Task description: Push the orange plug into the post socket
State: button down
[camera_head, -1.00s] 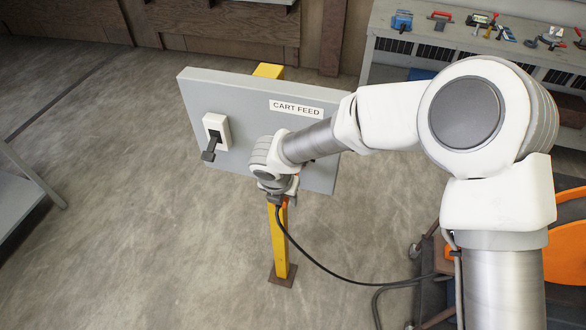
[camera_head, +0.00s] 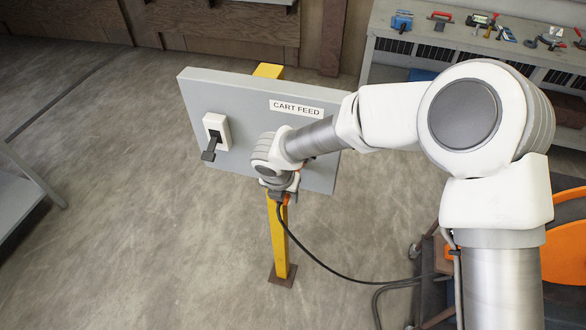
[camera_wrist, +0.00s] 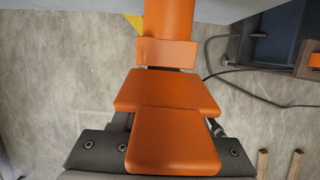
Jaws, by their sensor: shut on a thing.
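The orange plug (camera_wrist: 165,95) fills the middle of the wrist view, its front end pointing up towards the grey panel. My gripper (camera_wrist: 170,140) is shut on it, a dark finger on each side. In the head view my gripper (camera_head: 279,184) is at the panel's lower edge, and only a sliver of the plug (camera_head: 286,199) shows below it. The grey panel (camera_head: 240,110), labelled CART FEED, is mounted on a yellow post (camera_head: 279,240). The socket is hidden behind my arm, and I cannot tell how far the plug's tip is from it.
A white switch plate with a dark lever (camera_head: 211,150) is on the panel's left. A black cable (camera_head: 320,264) hangs from the plug and runs right to a cart (camera_head: 430,292). A workbench with tools (camera_head: 470,40) stands behind. The floor left of the post is clear.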

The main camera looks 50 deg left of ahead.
jog(key=shift+w+a, duration=0.1)
jog(key=shift+w, duration=0.05)
grip_release()
dwell(0.4)
jog(key=shift+v, duration=3.55)
